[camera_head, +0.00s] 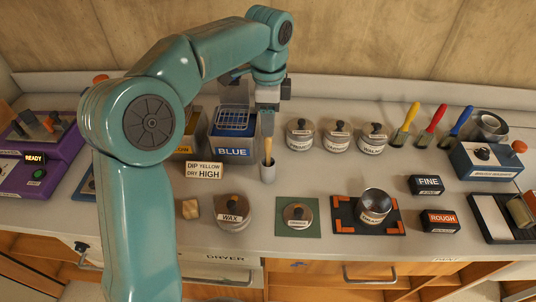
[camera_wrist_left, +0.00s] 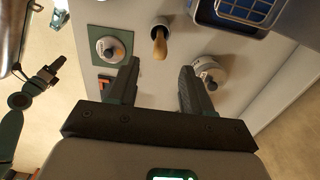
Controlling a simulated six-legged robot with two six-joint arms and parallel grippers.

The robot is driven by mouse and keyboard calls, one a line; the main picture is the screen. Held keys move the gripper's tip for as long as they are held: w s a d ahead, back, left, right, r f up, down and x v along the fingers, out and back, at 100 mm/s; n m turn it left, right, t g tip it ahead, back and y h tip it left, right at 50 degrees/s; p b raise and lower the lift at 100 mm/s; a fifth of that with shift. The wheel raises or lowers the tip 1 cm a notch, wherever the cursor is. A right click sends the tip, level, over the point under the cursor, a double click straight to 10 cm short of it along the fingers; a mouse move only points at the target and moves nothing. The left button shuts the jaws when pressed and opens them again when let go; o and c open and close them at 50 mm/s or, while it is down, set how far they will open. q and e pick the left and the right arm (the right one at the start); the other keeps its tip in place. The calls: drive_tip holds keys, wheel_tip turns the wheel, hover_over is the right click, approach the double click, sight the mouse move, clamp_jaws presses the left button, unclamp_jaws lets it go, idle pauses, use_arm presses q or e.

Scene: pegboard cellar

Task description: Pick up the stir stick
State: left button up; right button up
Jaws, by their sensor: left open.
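The stir stick (camera_head: 267,151) is a light wooden stick standing in a small grey cup (camera_head: 268,173), in front of the blue bin. In the left wrist view the stick (camera_wrist_left: 159,45) leans out of the cup (camera_wrist_left: 158,23) and lies just beyond the gap between my fingers. My left gripper (camera_head: 267,122) points down above the stick, close to its top. It also shows in the left wrist view (camera_wrist_left: 158,68), with its fingers apart and nothing between them. My right gripper (camera_wrist_left: 53,68) shows small at the left of the left wrist view; its jaws are too small to read.
A blue bin (camera_head: 232,152) with a wire basket (camera_head: 233,118) stands behind the cup. The wax jar (camera_head: 232,213) and a jar on a green mat (camera_head: 311,228) stand in front. Several lidded jars (camera_head: 338,138) stand to the right. A dip sign (camera_head: 204,171) stands left.

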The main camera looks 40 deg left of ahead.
sight(267, 139)
use_arm(q)
drive_tip(key=shift+w+f, duration=0.1)
drive_tip(key=shift+f, duration=0.6)
drive_tip(key=shift+s+d+f, duration=0.1)
drive_tip(key=shift+s+f, duration=0.1)
drive_tip(key=shift+f, duration=0.3)
wheel_tip(267, 139, down, 5)
drive_tip(key=shift+w+r, duration=0.1)
drive_tip(key=shift+r, duration=0.1)
drive_tip(key=shift+c, duration=0.7)
clamp_jaws()
